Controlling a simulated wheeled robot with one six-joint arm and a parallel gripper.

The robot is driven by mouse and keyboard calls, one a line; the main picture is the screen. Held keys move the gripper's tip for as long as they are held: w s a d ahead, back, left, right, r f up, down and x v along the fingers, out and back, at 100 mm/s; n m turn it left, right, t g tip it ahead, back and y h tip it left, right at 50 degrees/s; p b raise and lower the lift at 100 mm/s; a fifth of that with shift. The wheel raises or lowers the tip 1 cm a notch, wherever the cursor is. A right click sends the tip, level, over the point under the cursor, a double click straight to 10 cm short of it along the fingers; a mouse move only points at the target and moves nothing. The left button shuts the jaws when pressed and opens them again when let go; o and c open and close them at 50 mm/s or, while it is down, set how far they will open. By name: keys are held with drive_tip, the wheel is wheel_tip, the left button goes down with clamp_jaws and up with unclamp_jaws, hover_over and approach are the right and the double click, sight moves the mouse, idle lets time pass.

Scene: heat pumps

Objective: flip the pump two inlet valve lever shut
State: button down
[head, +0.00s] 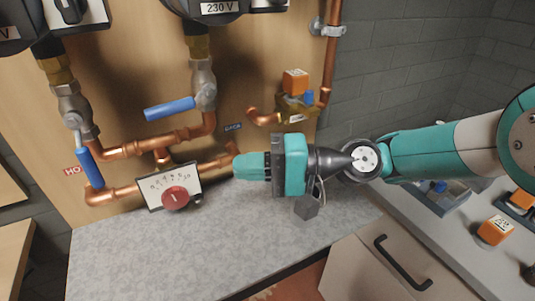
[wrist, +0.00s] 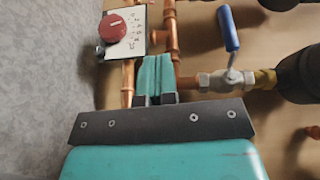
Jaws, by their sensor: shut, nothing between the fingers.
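Two valves with blue levers sit on the copper pipes below two dark pumps; no pump number is readable. The right valve (head: 203,84) has its lever (head: 170,109) pointing left, across its upright pipe. The left valve's lever (head: 90,168) hangs downward, roughly along its pipe. In the wrist view one valve (wrist: 226,80) shows with its blue lever (wrist: 228,28) standing across the pipe. It appears to be the right one. My gripper (head: 237,167) is shut and empty, below and right of the right valve. Its closed fingers also show in the wrist view (wrist: 154,76), apart from that lever.
A mixing dial with a red knob (head: 175,198) sits left of my gripper, close to the copper pipes. An orange-capped fitting (head: 295,82) is above it. The grey countertop (head: 200,250) below is clear.

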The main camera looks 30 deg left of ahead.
drive_tip(key=w+d+r+n+t+h+p, duration=0.1)
drive_tip(key=w+d+r+t+h, duration=0.2)
drive_tip(key=d, duration=0.6)
drive_tip(key=d+r+t+h, duration=0.2)
drive_tip(key=d+r+t, duration=0.25)
drive_tip(key=d, duration=0.55)
drive_tip(key=s+d+t+h, duration=0.1)
drive_tip(key=s+d, duration=0.3)
drive_tip(key=d, duration=0.6)
drive_tip(key=s+d+f+m+t+h+p, duration=0.1)
drive_tip(key=s+d+h, duration=0.3)
drive_tip(key=d, duration=0.6)
drive_tip(key=shift+s+f+h, duration=0.2)
drive_tip(key=shift+s+h, duration=0.1)
drive_tip(key=shift+s, duration=0.1)
drive_tip(key=shift+a, duration=0.1)
